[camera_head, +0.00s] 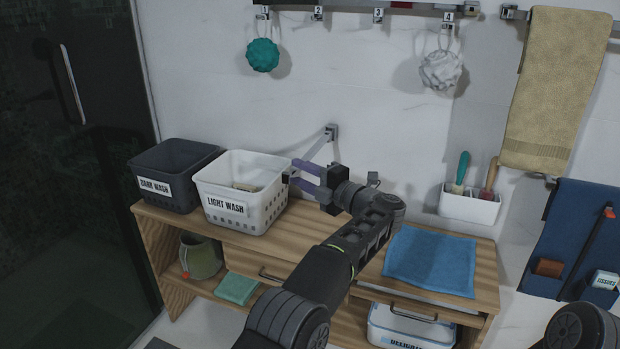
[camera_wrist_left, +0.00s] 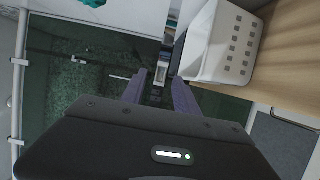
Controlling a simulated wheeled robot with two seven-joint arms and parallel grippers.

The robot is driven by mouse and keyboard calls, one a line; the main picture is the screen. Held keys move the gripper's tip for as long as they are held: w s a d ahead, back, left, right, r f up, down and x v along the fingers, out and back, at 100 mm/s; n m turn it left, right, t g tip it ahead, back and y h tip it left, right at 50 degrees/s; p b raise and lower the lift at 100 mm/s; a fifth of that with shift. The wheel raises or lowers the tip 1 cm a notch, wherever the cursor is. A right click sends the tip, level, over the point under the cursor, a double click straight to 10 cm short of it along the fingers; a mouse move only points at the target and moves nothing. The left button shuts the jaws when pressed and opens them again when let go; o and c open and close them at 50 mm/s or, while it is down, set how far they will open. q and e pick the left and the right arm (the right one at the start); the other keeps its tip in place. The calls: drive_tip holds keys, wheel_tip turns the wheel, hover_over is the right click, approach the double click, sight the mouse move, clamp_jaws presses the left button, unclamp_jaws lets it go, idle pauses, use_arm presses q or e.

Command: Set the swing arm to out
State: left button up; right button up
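The swing arm (camera_head: 318,146) is a thin grey bar on a wall bracket (camera_head: 331,131). It slants down and left from the bracket toward the light wash basket, and my gripper partly hides its lower end. My left gripper (camera_head: 296,173) has purple fingers and is at the lower end of the bar, just right of the basket. In the left wrist view its fingers (camera_wrist_left: 159,90) stand apart, with a small dark and grey piece between them that I cannot identify for sure. I cannot tell whether the fingers touch the bar. My right gripper is out of view.
The light wash basket (camera_head: 270,206), also in the left wrist view (camera_wrist_left: 232,45), stands close to my left gripper. A dark wash basket (camera_head: 165,198) is left of it. A blue towel (camera_head: 432,260) and a white brush holder (camera_head: 469,207) are to the right.

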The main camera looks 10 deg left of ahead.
use_arm(q)
drive_tip(key=v, duration=0.7)
drive_tip(key=shift+s+d, duration=0.15)
drive_tip(key=shift+d, duration=0.15)
